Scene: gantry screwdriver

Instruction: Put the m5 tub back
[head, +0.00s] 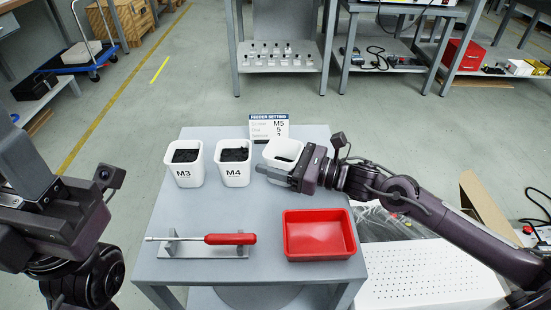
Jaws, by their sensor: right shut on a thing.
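The white M5 tub (282,150) is at the back right of the grey table (180,218), to the right of the M4 tub. It is slightly tilted, and its front and label are hidden by my right gripper. My right gripper (277,170) is shut on the tub from the front right. I cannot tell whether the tub touches the table. My left arm shows at the left edge, off the table; its gripper (50,195) is at the picture's left, and its fingertips are not clear.
White tubs marked M3 (184,173) and M4 (233,172) hold dark pieces. A feeder setting sign (268,127) stands behind. A red tray (318,236) is at the front right. A red-handled screwdriver (229,239) lies on a metal holder (190,250). The table's middle is clear.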

